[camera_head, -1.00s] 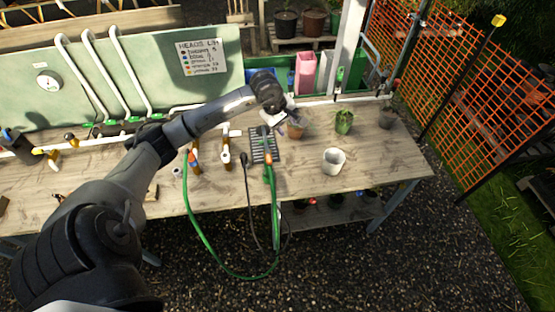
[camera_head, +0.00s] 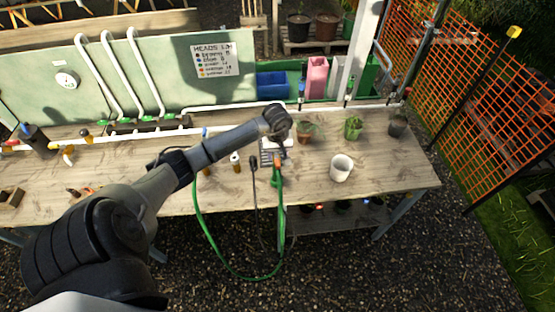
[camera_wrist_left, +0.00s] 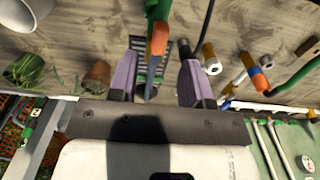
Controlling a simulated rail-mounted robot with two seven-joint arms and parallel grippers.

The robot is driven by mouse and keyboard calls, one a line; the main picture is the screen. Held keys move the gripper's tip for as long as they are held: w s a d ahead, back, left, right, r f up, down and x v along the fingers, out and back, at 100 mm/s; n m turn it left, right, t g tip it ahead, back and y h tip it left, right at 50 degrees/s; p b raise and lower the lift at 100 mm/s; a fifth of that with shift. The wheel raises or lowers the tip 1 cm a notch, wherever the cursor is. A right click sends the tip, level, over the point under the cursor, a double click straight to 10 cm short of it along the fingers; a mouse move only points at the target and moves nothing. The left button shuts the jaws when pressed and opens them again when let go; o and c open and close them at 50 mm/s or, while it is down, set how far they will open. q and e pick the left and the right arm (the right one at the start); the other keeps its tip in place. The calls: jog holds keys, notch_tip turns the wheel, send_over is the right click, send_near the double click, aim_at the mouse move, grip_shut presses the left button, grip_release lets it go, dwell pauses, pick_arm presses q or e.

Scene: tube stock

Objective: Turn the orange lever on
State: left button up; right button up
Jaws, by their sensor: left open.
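My left gripper (camera_head: 279,143) is over the middle of the bench in the head view, mostly hidden behind its wrist. In the left wrist view its two purple fingers (camera_wrist_left: 157,80) are apart, with nothing clamped between them. An orange piece (camera_wrist_left: 158,38) on the end of a green hose (camera_wrist_left: 152,12) shows just beyond the fingers, in line with the gap. I cannot tell whether it is the lever. In the head view this orange piece (camera_head: 277,163) is beside a dark slotted grate (camera_head: 266,158). My right gripper is not in view.
A white cup (camera_head: 341,168) and potted plants (camera_head: 353,128) stand to the right. A white pipe (camera_head: 130,135) runs along the back. The green hose loops over the bench's front edge. The right front of the bench is clear.

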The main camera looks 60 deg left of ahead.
aim_at(277, 162)
pick_arm(q)
jog(key=shift+f+p, duration=0.35)
jog(key=shift+f, duration=2.25)
grip_shut()
